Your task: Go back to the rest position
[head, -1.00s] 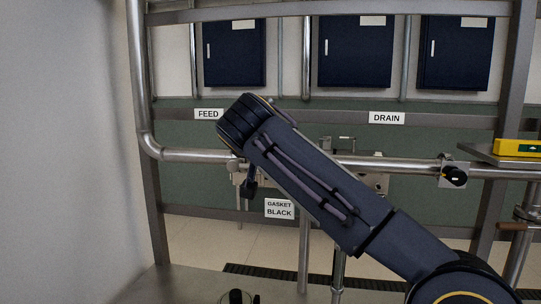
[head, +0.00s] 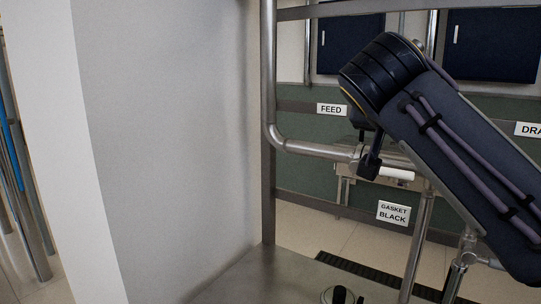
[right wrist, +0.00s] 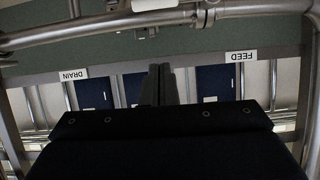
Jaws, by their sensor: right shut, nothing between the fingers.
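My right arm comes in from the right in the head view, raised, with its thick wrist end near the pipe frame. A dark piece hangs below it at my right gripper (head: 370,166), partly hidden by the wrist. In the right wrist view the two fingers of my right gripper (right wrist: 159,70) are together with nothing between them. My left gripper is in neither current view.
A pale wall (head: 170,140) stands on the left. The pipe frame (head: 269,120) carries a FEED label (head: 331,109) and a GASKET BLACK label (head: 393,213). Dark cabinets (head: 350,44) hang behind. A metal surface (head: 255,275) lies at the bottom.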

